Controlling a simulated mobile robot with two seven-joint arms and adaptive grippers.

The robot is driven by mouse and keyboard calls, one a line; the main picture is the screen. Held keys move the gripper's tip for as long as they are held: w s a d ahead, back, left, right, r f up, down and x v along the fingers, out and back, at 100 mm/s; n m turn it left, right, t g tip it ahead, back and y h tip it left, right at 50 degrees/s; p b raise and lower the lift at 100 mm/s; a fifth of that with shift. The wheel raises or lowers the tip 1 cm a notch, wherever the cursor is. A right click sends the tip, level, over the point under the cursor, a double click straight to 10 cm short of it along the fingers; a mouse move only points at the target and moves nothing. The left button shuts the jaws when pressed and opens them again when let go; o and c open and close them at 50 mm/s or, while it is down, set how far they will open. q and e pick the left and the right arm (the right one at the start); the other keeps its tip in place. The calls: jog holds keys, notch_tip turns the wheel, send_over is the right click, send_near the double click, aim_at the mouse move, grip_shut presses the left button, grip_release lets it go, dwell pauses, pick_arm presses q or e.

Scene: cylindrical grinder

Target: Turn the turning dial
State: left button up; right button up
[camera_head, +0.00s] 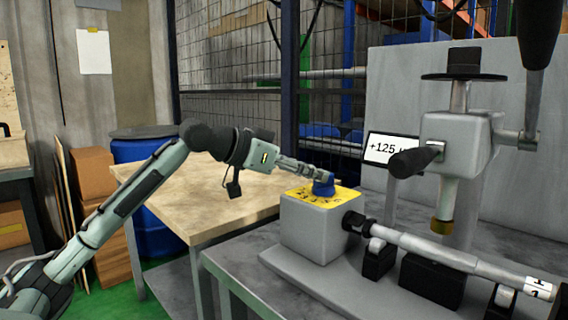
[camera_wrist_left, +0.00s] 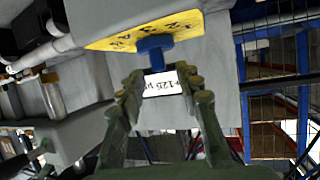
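The turning dial is a blue knob (camera_head: 324,186) on a yellow numbered plate (camera_head: 341,194) on top of a grey box (camera_head: 318,228). In the left wrist view the blue dial (camera_wrist_left: 154,48) shows at the upper middle, under the yellow plate (camera_wrist_left: 128,36). My left gripper (camera_head: 322,175) is at the dial, coming from the left. In the left wrist view its two fingers (camera_wrist_left: 160,82) are apart, with the dial just beyond the gap between the tips. Contact with the dial cannot be made out. My right gripper is not in view.
A small display (camera_head: 389,149) reading +125 stands behind the box. To the right are a grey spindle head (camera_head: 462,135) with a lever and a horizontal rod (camera_head: 440,252) on black supports. A wooden table (camera_head: 190,190) stands under my left arm.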

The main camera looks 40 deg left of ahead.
pick_arm(q)
jog(key=v, duration=0.7)
jog(key=shift+s, duration=0.2)
jog(key=shift+a, duration=0.1)
